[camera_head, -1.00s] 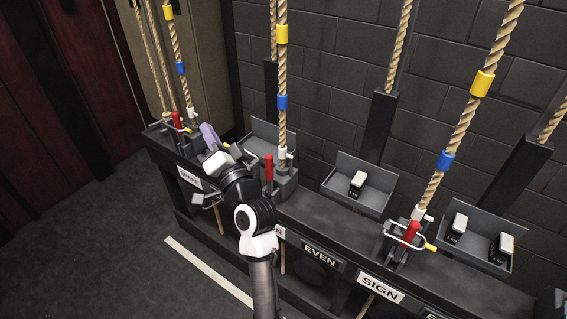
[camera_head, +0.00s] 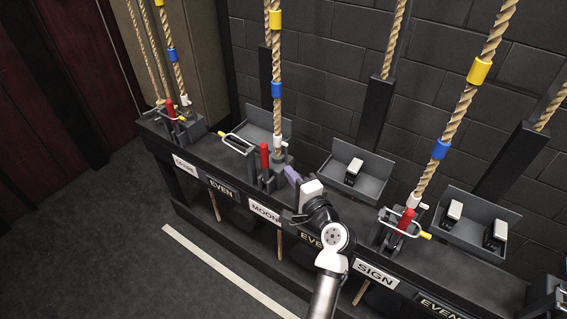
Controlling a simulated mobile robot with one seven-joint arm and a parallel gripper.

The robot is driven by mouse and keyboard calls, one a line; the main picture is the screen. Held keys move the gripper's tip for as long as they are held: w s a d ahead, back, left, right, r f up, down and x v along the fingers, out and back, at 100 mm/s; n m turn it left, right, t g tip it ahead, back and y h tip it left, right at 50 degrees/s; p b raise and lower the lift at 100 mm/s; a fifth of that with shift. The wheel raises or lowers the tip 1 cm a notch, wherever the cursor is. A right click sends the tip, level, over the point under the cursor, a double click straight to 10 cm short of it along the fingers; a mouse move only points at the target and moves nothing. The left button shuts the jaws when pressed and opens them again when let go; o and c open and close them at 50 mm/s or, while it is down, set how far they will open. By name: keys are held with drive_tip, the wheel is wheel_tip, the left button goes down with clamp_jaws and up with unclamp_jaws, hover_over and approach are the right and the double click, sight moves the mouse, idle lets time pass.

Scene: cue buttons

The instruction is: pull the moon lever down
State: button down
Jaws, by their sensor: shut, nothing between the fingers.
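The moon lever (camera_head: 264,155) is a red handle standing upright on a grey bracket. The white MOON label (camera_head: 265,212) is on the rail front below it. A wire loop with a yellow tip (camera_head: 237,143) sticks out to the left of the lever. My gripper (camera_head: 291,174) has purple fingers and is shut and empty. It is just right of the lever's bracket and appears apart from the handle. The fingertips are small and partly hidden by the wrist.
A rope with yellow and blue bands (camera_head: 277,89) rises behind the moon lever. Another red lever (camera_head: 171,108) stands at the left end. The SIGN lever (camera_head: 405,221) stands to the right with a wire loop around it. Trays (camera_head: 371,187) with dark, white-topped blocks line the back.

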sight(265, 165)
drive_tip(key=p+x, duration=0.2)
drive_tip(key=x, duration=0.7)
drive_tip(key=shift+p, duration=0.35)
drive_tip(key=shift+w+a+f+b, duration=0.1)
drive_tip(key=shift+a+f+b, duration=0.05)
drive_tip(key=shift+b, duration=0.25)
